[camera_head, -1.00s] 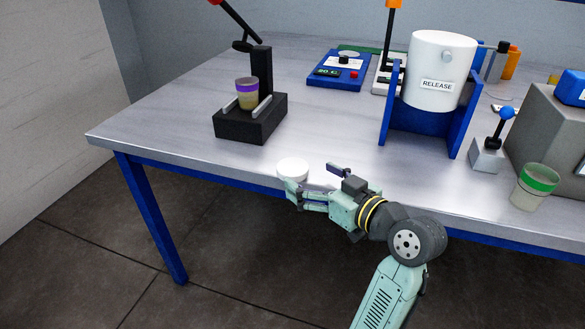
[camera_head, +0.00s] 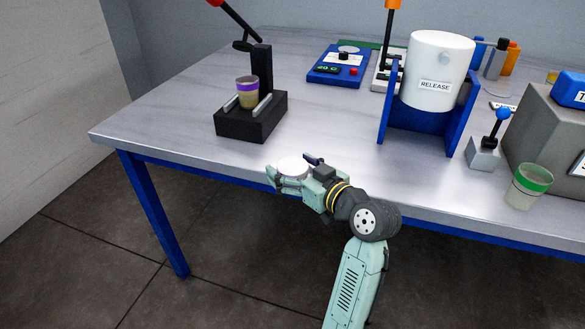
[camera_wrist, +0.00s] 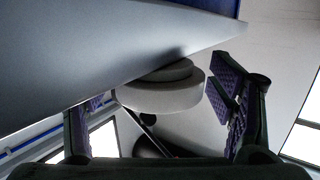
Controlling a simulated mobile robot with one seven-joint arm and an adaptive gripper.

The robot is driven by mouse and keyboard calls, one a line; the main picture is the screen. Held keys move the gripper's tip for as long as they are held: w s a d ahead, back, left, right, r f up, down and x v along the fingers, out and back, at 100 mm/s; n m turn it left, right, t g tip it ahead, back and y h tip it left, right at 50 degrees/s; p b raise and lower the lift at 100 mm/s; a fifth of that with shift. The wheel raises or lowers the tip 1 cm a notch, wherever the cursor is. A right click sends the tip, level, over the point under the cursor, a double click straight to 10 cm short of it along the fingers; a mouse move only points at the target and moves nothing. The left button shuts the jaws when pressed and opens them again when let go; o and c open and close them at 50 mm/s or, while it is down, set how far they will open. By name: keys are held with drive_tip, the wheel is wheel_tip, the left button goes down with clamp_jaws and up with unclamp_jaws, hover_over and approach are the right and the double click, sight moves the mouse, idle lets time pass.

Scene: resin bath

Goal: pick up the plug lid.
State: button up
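The plug lid (camera_head: 292,167) is a small white round disc near the front edge of the table. In the wrist view it shows as a stepped disc (camera_wrist: 160,95), with a narrower part on a wider one. My gripper (camera_head: 289,170) is open, with one finger on each side of the lid. In the wrist view the purple-padded fingers (camera_wrist: 160,108) stand apart with the lid between or just beyond their tips. Slim gaps seem to show on both sides; whether a finger touches the lid I cannot tell.
A black press (camera_head: 250,118) holding a purple-banded cup (camera_head: 247,93) stands behind the lid. A white RELEASE drum (camera_head: 437,70) in a blue stand (camera_head: 425,120) is to the right. A green-banded cup (camera_head: 528,188) stands near the right front edge. The left front tabletop (camera_head: 165,128) is clear.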

drive_tip(key=c, duration=0.7)
